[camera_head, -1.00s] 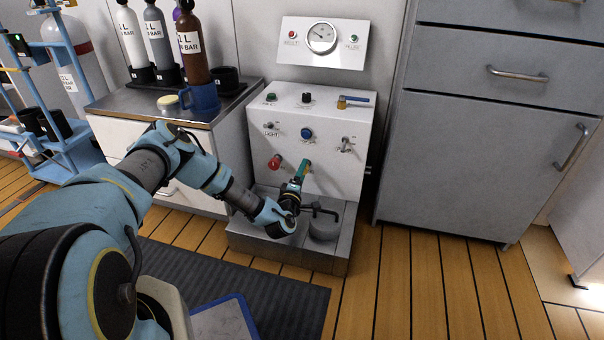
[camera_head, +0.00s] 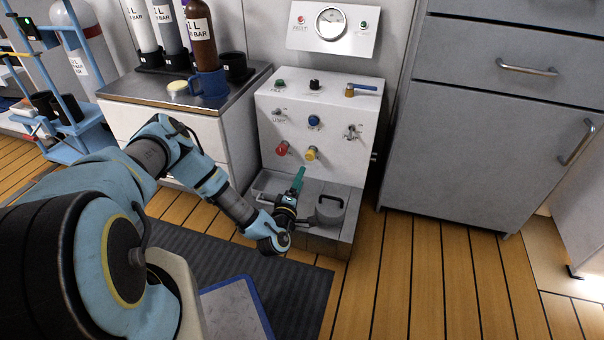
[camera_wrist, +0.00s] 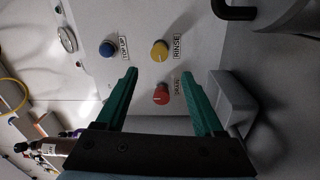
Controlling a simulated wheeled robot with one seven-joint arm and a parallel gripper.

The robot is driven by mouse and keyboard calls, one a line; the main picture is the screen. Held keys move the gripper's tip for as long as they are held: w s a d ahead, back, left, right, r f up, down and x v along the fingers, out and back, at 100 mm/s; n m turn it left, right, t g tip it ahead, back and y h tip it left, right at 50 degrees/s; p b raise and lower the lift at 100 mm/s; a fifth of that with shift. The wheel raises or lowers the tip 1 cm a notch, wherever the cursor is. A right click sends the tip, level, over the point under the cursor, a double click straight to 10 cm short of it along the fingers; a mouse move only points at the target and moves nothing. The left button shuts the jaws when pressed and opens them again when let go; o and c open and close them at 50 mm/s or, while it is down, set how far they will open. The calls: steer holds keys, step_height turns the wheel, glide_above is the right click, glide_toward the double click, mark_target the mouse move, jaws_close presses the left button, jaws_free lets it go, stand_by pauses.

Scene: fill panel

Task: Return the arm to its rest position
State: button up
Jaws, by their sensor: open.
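My gripper (camera_head: 298,180) has green fingers and stands in front of the white fill panel (camera_head: 345,105), low over the grey basin ledge (camera_head: 335,225). In the wrist view my gripper (camera_wrist: 158,98) is open, with its fingers apart and nothing between them. A red knob (camera_wrist: 161,94) labelled drain shows beyond the fingers, and a yellow knob (camera_wrist: 159,51) labelled rinse shows above it. In the head view the red knob (camera_head: 282,148) and yellow knob (camera_head: 312,153) sit side by side, clear of the fingertips. My arm reaches in from the left.
A grey cabinet (camera_head: 480,150) stands right of the panel. A counter (camera_head: 140,85) on the left carries bottles, a blue mug (camera_head: 208,84) and dark cups. A dark mat (camera_head: 250,275) and a blue-edged tray (camera_head: 235,308) lie in front. Open wooden floor is at the right.

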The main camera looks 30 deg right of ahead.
stand_by(0.4)
steer(key=w+a+r+m+g+y, duration=0.2)
steer(key=w+a+r+m+g, duration=0.1)
steer(key=w+r+m+g, duration=0.4)
steer(key=a+r+m+y, duration=0.2)
steer(key=a+r+y, duration=0.15)
steer(key=a, duration=0.35)
steer(key=a+r+m+y, duration=0.2)
steer(key=a+r, duration=0.2)
steer(key=a, duration=0.3)
steer(key=s+a+r+g+y, duration=0.2)
steer(key=s+a+r+y, duration=0.25)
steer(key=a+r, duration=0.65)
steer(key=s+a+r+n+g, duration=0.1)
steer(key=s+a+r+g, duration=0.2)
steer(key=s, duration=0.4)
steer(key=s+a+r+n, duration=0.1)
steer(key=s+a+r, duration=0.3)
steer(key=s+a, duration=0.2)
step_height(320, 180, up, 38)
steer(key=p, duration=3.9)
steer(key=shift+d+f, duration=0.15)
steer(key=shift+f, duration=0.1)
